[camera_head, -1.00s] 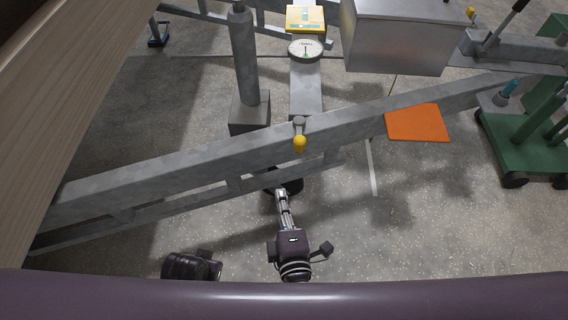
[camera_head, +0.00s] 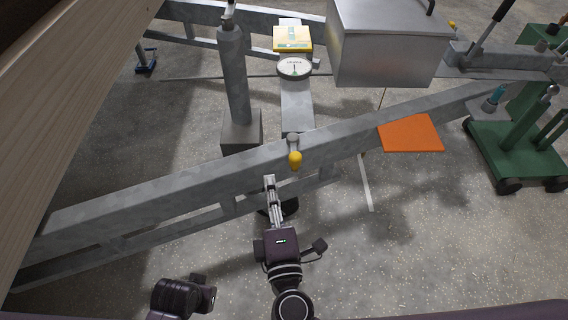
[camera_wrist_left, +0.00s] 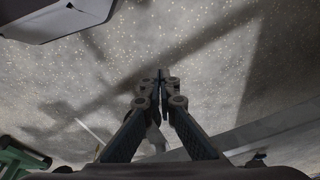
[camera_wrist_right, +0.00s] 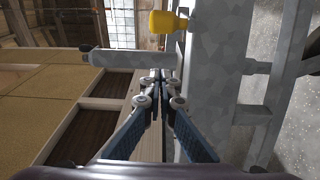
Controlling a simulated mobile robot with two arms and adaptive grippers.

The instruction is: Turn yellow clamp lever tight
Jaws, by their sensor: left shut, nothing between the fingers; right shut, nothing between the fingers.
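The clamp lever has a yellow knob (camera_head: 295,161) on a short grey arm at the grey steel beam (camera_head: 190,178). In the head view the knob hangs toward me from its pivot. In the right wrist view the yellow knob (camera_wrist_right: 168,22) is at the top, beyond the fingertips. My right gripper (camera_head: 269,179) is shut and empty, just left of and nearer me than the knob, with a gap between. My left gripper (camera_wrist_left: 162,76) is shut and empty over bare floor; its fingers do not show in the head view.
A dial gauge (camera_head: 294,68) and a yellow box (camera_head: 292,38) are behind the beam. A grey post (camera_head: 234,75) stands left of them, a metal box (camera_head: 385,50) right. An orange plate (camera_head: 411,133) lies right of the lever. A green cart (camera_head: 515,155) is far right.

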